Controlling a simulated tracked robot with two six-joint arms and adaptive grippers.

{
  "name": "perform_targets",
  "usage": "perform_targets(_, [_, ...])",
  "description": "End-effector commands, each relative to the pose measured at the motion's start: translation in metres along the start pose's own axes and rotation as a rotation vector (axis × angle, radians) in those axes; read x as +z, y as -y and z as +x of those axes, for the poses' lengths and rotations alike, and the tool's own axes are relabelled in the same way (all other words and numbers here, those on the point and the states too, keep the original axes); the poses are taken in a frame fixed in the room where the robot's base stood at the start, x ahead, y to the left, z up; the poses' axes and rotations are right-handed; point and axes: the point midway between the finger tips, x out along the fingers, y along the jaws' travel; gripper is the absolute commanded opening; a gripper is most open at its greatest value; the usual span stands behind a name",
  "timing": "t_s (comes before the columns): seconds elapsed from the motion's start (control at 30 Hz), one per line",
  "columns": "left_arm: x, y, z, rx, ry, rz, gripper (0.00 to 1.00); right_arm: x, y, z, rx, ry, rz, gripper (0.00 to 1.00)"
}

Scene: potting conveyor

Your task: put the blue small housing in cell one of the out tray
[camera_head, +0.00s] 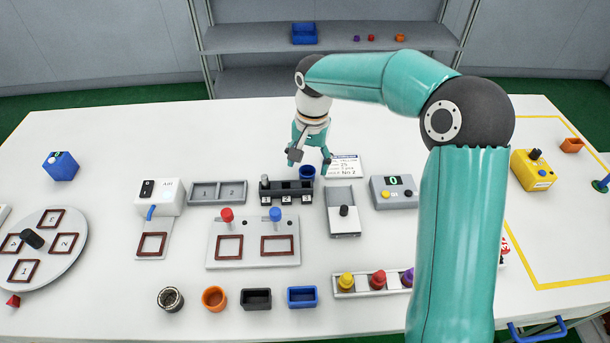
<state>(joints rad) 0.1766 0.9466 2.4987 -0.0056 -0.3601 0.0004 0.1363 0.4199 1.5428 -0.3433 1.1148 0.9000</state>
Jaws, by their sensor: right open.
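A small round blue housing (307,173) stands at the back right of a dark rack with numbered slots (287,199). My right gripper (311,167) is open directly over it, with its fingertips close around its rim. Whether they touch it I cannot tell. A rectangular blue housing (302,297) stands at the front of the table. A grey tray (217,193) with two cells marked 1 and 2 lies left of the rack, and both cells look empty. I take it to be the out tray. My left gripper is not in view.
A plate with two brown frames and red and blue knobs (253,241) lies in front of the rack. A grey box (343,210) and a display box (394,192) stand to the right. A white machine (160,197) stands left of the tray. The table behind the tray is clear.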

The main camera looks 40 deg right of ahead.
Motion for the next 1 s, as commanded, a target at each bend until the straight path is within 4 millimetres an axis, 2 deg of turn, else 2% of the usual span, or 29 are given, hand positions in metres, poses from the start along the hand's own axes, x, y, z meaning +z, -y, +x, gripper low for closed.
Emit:
perform_targets(0.13, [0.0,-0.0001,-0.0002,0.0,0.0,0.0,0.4,0.0,0.0001,0.0148,0.001,0.001,0.0,0.69])
perform_targets(0.37, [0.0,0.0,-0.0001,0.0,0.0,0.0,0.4,-0.0004,0.0004,0.0162,-0.001,0.0,0.001,0.69])
perform_targets(0.47, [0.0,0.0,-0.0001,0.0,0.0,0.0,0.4,-0.0004,0.0004,0.0161,-0.001,0.0,0.001,0.56])
perform_targets(0.67, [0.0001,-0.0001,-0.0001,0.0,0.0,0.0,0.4,-0.0004,0.0004,0.0159,-0.001,0.0,0.001,0.23])
perform_targets(0.73, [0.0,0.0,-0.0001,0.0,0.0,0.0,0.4,-0.0004,0.0004,0.0159,-0.001,0.0,0.001,0.22])
perform_targets(0.77, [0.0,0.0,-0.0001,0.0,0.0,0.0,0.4,-0.0004,0.0005,0.0158,-0.001,0.0,0.001,0.19])
perform_targets(1.0, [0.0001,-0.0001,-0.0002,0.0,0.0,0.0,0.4,-0.0004,0.0007,0.0151,-0.001,0.0,0.0,0.19])
